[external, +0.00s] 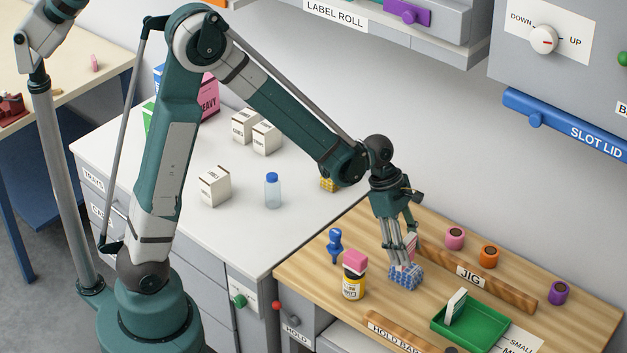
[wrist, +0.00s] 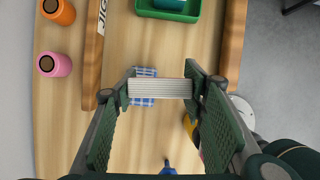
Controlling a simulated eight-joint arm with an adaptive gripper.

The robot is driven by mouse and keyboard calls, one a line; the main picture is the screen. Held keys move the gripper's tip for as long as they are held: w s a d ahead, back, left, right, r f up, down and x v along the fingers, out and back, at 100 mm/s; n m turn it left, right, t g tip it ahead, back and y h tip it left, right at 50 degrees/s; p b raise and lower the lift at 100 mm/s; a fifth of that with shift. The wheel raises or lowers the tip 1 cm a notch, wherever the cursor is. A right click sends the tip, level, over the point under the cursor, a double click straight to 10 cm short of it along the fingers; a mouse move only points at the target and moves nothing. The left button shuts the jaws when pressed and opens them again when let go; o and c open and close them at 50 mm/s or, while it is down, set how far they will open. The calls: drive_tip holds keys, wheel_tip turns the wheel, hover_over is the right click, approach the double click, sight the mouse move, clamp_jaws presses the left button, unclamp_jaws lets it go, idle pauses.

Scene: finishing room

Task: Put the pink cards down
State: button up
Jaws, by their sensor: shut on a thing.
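The pink cards (external: 412,242) are a small stack held between the fingers of my gripper (external: 404,250), partly hidden by them in the external view. In the wrist view the cards (wrist: 160,88) show as a band of pale stacked edges, with the green finger pads (wrist: 158,94) shut on both ends.
A green tray (external: 440,327) with a white item stands to the right. The JIG rail (external: 510,288) runs behind, with pink (external: 455,238), orange (external: 489,256) and purple (external: 558,292) rolls beyond.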

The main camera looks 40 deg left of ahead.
drive_tip(key=s+d+m, duration=0.1)
drive_tip(key=s+d, duration=0.5)
drive_tip(key=d, duration=0.2)
drive_tip(key=shift+s+d, duration=0.15)
drive_tip(key=shift+d, duration=0.15)
drive_tip(key=shift+f+b, duration=0.4)
drive_tip(key=shift+f, duration=2.45)
drive_tip(key=shift+f+b, duration=0.3)
drive_tip(key=shift+f, duration=1.8)
drive_tip(key=shift+f, duration=0.15)
drive_tip(key=o, duration=0.9)
